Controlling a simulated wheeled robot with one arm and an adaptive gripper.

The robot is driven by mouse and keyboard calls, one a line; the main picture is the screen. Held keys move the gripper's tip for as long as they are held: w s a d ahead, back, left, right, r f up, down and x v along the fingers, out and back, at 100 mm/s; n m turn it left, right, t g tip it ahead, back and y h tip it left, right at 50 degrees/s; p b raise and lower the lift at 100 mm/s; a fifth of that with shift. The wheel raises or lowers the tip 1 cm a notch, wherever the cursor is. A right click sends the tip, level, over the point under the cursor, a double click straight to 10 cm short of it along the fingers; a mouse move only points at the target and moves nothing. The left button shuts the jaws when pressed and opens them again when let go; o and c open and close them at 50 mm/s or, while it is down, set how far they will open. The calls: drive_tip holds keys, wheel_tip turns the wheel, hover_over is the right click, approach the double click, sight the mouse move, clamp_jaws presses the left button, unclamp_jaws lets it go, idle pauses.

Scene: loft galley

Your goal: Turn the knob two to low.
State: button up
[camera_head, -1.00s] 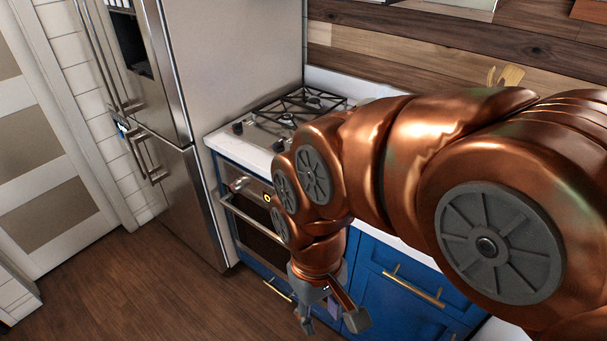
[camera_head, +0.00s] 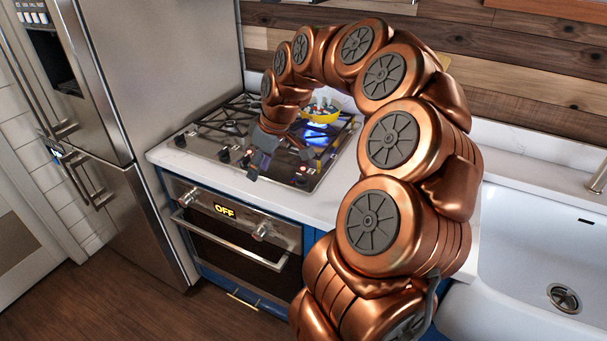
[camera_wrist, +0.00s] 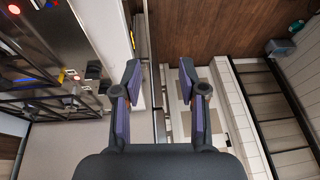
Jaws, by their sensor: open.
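The cooktop (camera_head: 205,146) has a row of small dark knobs along its front edge. A far-left knob (camera_head: 180,141), another knob (camera_head: 224,155) left of the gripper, and a right-hand knob (camera_head: 300,176) show. I cannot tell which one is numbered two. My gripper (camera_head: 256,166) is open and empty at the cooktop's front edge, among the knobs, and hides part of the row. In the wrist view, the fingers (camera_wrist: 160,72) are spread with nothing between them. The cooktop's edge and dark knobs (camera_wrist: 93,71) lie left of the fingers there.
A yellow pan (camera_head: 320,114) sits on a right burner with blue glow beneath. The oven (camera_head: 225,235) below reads OFF and has a bar handle. The steel refrigerator (camera_head: 150,215) stands left; the white sink (camera_head: 530,250) is right. Floor in front is clear.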

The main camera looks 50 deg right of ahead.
drive_tip(key=m+t+h, duration=0.1)
approach(302, 175)
drive_tip(key=f, duration=0.1)
drive_tip(key=shift+p+x, duration=1.35)
drive_tip(key=shift+x, duration=2.55)
drive_tip(key=shift+a, duration=0.1)
clamp_jaws()
